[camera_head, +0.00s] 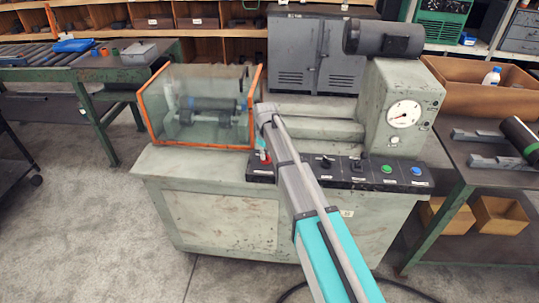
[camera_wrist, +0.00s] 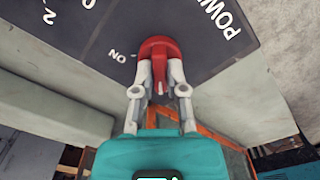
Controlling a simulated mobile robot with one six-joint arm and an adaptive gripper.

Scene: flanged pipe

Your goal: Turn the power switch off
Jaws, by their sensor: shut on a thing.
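The power switch (camera_wrist: 158,46) is a red rotary knob on a dark panel, with "POWER" and "ON" printed beside it in the wrist view. A thin white mark on its handle points down in that picture, between my fingers. My gripper (camera_wrist: 160,78) is shut on the handle, one finger on each side. An OFF label does not show. In the head view, a bit of the red switch (camera_head: 265,157) shows at the left end of the machine's control panel, and my arm covers much of that area.
The dark control panel (camera_head: 345,176) carries other knobs, a green button (camera_head: 387,169) and a blue button (camera_head: 416,171). An orange-framed clear guard (camera_head: 205,105) stands just left of my arm. A dial gauge (camera_head: 404,114) is on the machine's head at right.

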